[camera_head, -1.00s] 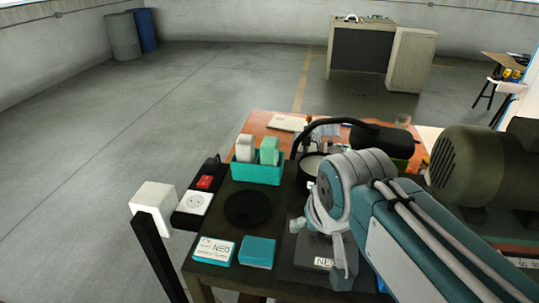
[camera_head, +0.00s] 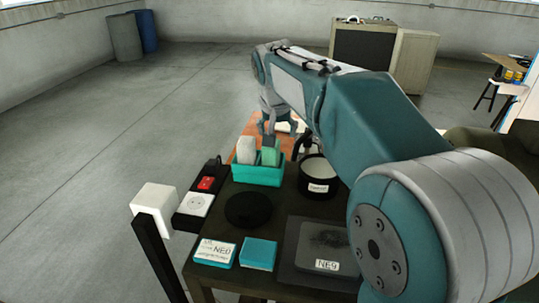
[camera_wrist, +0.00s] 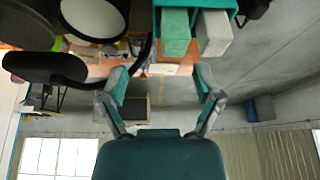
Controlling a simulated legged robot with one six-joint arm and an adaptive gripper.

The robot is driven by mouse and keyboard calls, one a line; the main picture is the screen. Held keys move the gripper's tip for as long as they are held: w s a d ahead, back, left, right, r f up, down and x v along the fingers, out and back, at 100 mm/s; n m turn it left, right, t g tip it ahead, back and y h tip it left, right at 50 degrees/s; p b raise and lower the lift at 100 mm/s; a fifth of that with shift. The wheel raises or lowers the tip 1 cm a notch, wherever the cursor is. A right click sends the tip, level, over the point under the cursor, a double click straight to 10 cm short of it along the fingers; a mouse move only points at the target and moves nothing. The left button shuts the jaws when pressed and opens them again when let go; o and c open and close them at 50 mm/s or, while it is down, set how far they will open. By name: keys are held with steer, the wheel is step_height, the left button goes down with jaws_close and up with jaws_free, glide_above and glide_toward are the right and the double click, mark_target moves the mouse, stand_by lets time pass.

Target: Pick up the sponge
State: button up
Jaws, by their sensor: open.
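A teal open-topped bin (camera_head: 258,176) stands on the dark table. It holds an upright white block (camera_head: 246,150) and a pale green block (camera_head: 269,157). I cannot tell for sure which block is the sponge. A flat teal block (camera_head: 258,254) lies at the table's front edge. My gripper (camera_head: 268,138) hangs fingers down above and behind the bin, open and empty.
A black pot (camera_head: 319,188) stands right of the bin. A black disc (camera_head: 249,209), a labelled packet (camera_head: 215,252) and a dark labelled plate (camera_head: 312,250) lie in front. A power strip (camera_head: 193,208) and a white box on a post (camera_head: 154,207) stand at left.

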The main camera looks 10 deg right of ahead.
steer(key=m, duration=0.1)
glide_above(271, 156)
step_height(271, 156, down, 2)
steer(key=x, duration=1.1)
steer(key=shift+s+a+f, duration=0.1)
steer(key=shift+s+a, duration=0.1)
steer(key=c, duration=0.6)
